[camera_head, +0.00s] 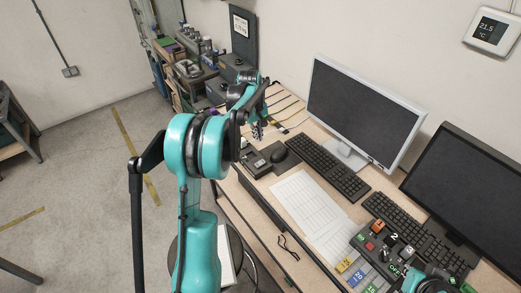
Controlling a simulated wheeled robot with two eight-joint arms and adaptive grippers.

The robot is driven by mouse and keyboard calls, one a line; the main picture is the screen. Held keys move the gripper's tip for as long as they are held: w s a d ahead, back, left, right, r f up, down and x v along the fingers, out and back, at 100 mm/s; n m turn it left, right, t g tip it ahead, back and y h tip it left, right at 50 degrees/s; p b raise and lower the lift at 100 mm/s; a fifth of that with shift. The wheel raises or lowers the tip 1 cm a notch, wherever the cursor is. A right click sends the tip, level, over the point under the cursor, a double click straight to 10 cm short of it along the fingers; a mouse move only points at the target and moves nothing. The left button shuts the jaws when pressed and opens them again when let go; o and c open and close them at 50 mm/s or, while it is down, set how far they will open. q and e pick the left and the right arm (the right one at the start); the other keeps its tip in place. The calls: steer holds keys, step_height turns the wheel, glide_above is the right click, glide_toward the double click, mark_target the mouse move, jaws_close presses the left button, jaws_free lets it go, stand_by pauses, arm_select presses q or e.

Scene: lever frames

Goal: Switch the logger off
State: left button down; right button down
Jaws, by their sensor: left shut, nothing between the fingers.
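I cannot tell for sure which device is the logger. A small dark box (255,163) with a lighter part on top lies on the desk, left of the mouse. A dark control panel (372,258) with coloured labels and numbered buttons is at the lower right; one label seems to read OFF. My left gripper (257,131) is shut and empty, pointing down above the desk's far left part, apart from the dark box. My right arm shows in teal at the lower right edge, over the panel's near side; its fingers are not clear.
A dark monitor (465,193) stands at the right. Cables lie behind my left gripper. The floor at left is mostly clear.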

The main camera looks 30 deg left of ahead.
arm_select(q)
steer(key=shift+f, duration=0.1)
steer(key=b, duration=0.1)
glide_toward(263, 162)
steer(key=f, duration=0.7)
steer(key=shift+w, duration=0.3)
